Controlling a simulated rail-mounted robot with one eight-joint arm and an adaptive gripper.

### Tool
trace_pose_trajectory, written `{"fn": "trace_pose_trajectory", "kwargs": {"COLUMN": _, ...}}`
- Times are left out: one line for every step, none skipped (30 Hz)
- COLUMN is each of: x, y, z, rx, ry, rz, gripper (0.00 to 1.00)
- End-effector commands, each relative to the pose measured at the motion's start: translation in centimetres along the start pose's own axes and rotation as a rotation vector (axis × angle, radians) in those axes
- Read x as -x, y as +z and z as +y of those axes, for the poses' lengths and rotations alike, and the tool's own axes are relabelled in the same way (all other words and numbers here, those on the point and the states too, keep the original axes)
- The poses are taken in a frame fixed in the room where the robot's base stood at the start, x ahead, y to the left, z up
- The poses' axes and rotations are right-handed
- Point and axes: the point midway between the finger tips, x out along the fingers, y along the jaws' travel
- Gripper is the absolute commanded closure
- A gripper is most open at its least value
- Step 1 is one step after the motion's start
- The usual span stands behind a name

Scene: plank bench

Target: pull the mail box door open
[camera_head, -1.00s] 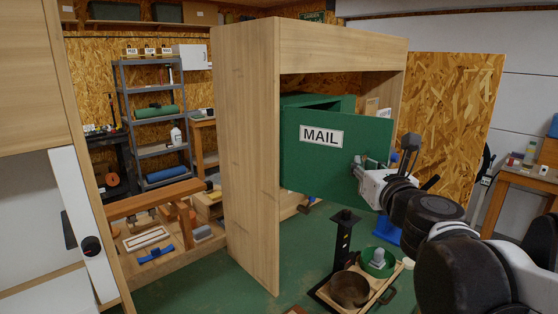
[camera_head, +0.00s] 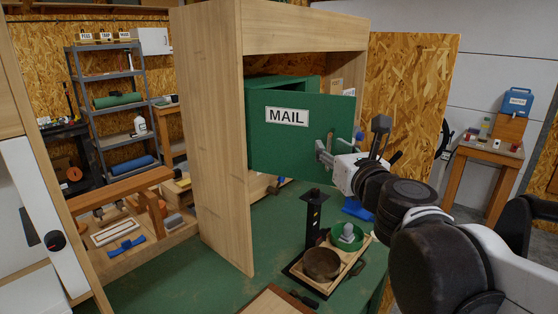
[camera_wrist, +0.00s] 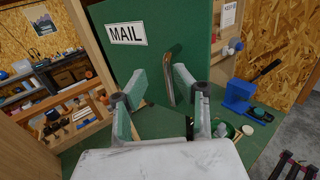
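The green mail box door (camera_head: 285,145), with a white MAIL label, stands swung out from the green box (camera_head: 285,86), whose open top edge and dark inside show behind it. In the wrist view the door (camera_wrist: 150,62) fills the upper middle. Its bronze bar handle (camera_wrist: 172,72) stands between my two fingers, closer to the right one. My gripper (camera_wrist: 158,85) is open, with a wide gap between the fingers. In the head view my gripper (camera_head: 321,152) is at the door's right part, by the handle; contact cannot be told.
A wooden frame (camera_head: 218,150) surrounds the box. Below the door are a black post (camera_head: 313,215) and a wooden tray with a brown bowl (camera_head: 322,264) and a green bowl (camera_head: 347,237). A blue holder (camera_wrist: 238,95) stands right of the door. Green bench top lies clear at front left.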

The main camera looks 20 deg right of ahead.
Motion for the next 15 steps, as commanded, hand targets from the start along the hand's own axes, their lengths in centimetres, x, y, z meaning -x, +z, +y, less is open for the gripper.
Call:
{"fn": "trace_pose_trajectory", "kwargs": {"x": 0.7, "y": 0.0, "z": 0.0, "rx": 0.0, "ry": -0.001, "rz": 0.0, "gripper": 0.72}}
{"fn": "trace_pose_trajectory", "kwargs": {"x": 1.0, "y": 0.0, "z": 0.0, "rx": 0.0, "ry": -0.001, "rz": 0.0, "gripper": 0.72}}
{"fn": "trace_pose_trajectory", "kwargs": {"x": 1.4, "y": 0.0, "z": 0.0, "rx": 0.0, "ry": -0.001, "rz": 0.0, "gripper": 0.72}}
{"fn": "trace_pose_trajectory", "kwargs": {"x": 1.7, "y": 0.0, "z": 0.0, "rx": 0.0, "ry": -0.001, "rz": 0.0, "gripper": 0.72}}
{"fn": "trace_pose_trajectory", "kwargs": {"x": 2.1, "y": -0.1, "z": 0.0, "rx": 0.0, "ry": -0.002, "rz": 0.0, "gripper": 0.72}}
{"fn": "trace_pose_trajectory", "kwargs": {"x": 2.5, "y": 0.0, "z": -0.1, "rx": 0.0, "ry": -0.002, "rz": 0.0, "gripper": 0.72}}
{"fn": "trace_pose_trajectory", "kwargs": {"x": 2.8, "y": 0.0, "z": -0.1, "rx": 0.0, "ry": -0.002, "rz": 0.0, "gripper": 0.72}}
{"fn": "trace_pose_trajectory", "kwargs": {"x": 3.1, "y": 0.0, "z": 0.0, "rx": 0.0, "ry": -0.002, "rz": 0.0, "gripper": 0.72}}
{"fn": "trace_pose_trajectory", "kwargs": {"x": 3.5, "y": 0.0, "z": 0.0, "rx": 0.0, "ry": -0.002, "rz": 0.0, "gripper": 0.72}}
{"fn": "trace_pose_trajectory", "kwargs": {"x": 3.8, "y": -0.1, "z": 0.0, "rx": 0.0, "ry": -0.002, "rz": 0.0, "gripper": 0.72}}
{"fn": "trace_pose_trajectory", "kwargs": {"x": 4.1, "y": 0.0, "z": 0.0, "rx": 0.0, "ry": -0.001, "rz": 0.0, "gripper": 0.72}}
{"fn": "trace_pose_trajectory", "kwargs": {"x": 4.5, "y": 0.0, "z": 0.0, "rx": 0.001, "ry": -0.001, "rz": 0.0, "gripper": 0.72}}
{"fn": "trace_pose_trajectory", "kwargs": {"x": 4.8, "y": 0.0, "z": 0.0, "rx": 0.001, "ry": -0.001, "rz": 0.0, "gripper": 0.72}}
{"fn": "trace_pose_trajectory", "kwargs": {"x": 5.1, "y": 0.0, "z": 0.0, "rx": 0.001, "ry": -0.002, "rz": 0.0, "gripper": 0.72}}
{"fn": "trace_pose_trajectory", "kwargs": {"x": 5.5, "y": 0.0, "z": 0.0, "rx": 0.001, "ry": -0.002, "rz": 0.0, "gripper": 0.72}}
